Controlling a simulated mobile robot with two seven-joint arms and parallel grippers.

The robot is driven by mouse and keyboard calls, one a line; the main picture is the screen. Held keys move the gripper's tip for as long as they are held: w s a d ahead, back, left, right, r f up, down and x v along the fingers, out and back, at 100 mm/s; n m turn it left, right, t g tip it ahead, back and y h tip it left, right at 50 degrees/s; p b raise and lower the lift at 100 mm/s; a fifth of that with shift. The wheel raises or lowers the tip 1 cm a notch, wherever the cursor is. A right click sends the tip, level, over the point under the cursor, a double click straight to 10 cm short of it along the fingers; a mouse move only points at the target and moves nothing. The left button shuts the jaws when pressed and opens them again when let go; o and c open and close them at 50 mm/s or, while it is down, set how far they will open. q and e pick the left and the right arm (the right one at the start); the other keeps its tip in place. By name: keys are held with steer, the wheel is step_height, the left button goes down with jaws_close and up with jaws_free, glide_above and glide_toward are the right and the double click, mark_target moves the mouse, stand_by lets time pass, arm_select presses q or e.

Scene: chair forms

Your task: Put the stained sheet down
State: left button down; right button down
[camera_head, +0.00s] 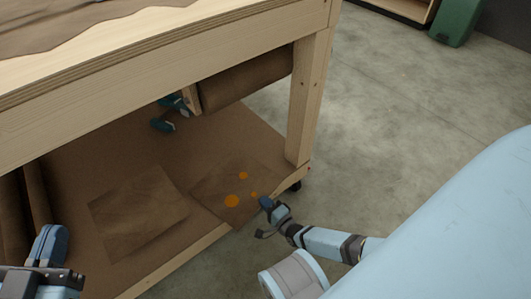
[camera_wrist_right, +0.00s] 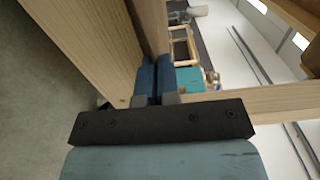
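The stained sheet (camera_head: 218,187) is brown with orange spots. It lies at the front right of the workbench's lower shelf, its near corner reaching over the shelf's front edge. My right gripper (camera_head: 267,204) is at the sheet's right front edge, its fingertips against it. In the right wrist view my right gripper (camera_wrist_right: 156,80) has its fingers together with only a thin dark line between them; the sheet cannot be made out there. My left gripper (camera_head: 50,246) is at the lower left, cut by the frame; its finger opening is not clear.
A plain brown sheet (camera_head: 137,215) lies left of the stained one on the lower shelf (camera_head: 115,158). A brown roll (camera_head: 245,80) hangs under the benchtop. A teal tool (camera_head: 163,125) is behind. The bench leg (camera_head: 307,95) stands close to my right gripper.

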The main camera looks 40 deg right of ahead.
steer(key=c, duration=1.4)
jaws_free()
steer(key=shift+f, duration=0.1)
steer(key=shift+o, duration=0.2)
